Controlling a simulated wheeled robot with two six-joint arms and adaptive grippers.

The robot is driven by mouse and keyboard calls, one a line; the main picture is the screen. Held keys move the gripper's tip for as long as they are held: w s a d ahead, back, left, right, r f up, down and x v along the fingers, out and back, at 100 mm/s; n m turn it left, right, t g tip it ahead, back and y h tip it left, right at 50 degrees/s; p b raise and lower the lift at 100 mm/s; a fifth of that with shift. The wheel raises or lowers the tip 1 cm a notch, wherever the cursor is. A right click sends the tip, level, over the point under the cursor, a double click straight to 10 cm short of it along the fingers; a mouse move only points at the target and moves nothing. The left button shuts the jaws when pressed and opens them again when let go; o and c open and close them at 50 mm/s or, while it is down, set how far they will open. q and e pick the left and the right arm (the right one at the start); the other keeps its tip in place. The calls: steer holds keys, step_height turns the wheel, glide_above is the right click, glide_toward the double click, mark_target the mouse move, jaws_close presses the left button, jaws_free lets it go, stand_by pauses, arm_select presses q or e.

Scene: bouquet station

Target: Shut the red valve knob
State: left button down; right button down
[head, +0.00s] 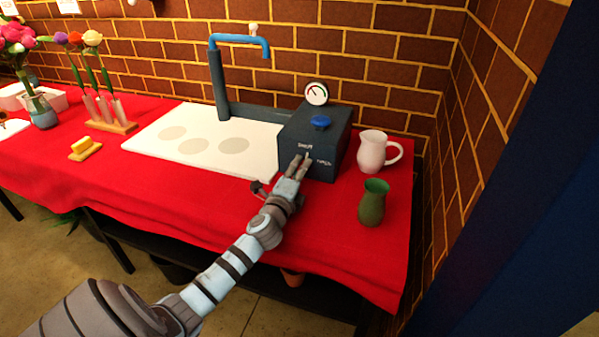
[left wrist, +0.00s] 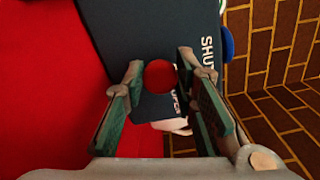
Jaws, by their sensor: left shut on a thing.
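The dark blue-grey valve box (head: 333,150) stands at the right end of the white sink board. Its front carries a SHUT mark near the top and an OPEN mark to the right. My left gripper (head: 298,165) is at the front face of the box and hides the red knob in the head view. I cannot tell from these views which mark the knob points at. My right gripper is not in view.
A blue spout (head: 240,39) rises behind the white board (head: 165,150). Flowers stand far left. The red cloth in front is clear.

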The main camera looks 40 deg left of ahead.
arm_select(q)
steer(key=shift+f+n+b, duration=0.15)
steer(key=shift+n+b, duration=0.15)
steer(key=shift+n, duration=0.9)
steer(key=c, duration=1.3)
jaws_free()
steer(key=shift+s, duration=0.1)
steer(key=v, duration=1.2)
steer(key=shift+d, duration=0.1)
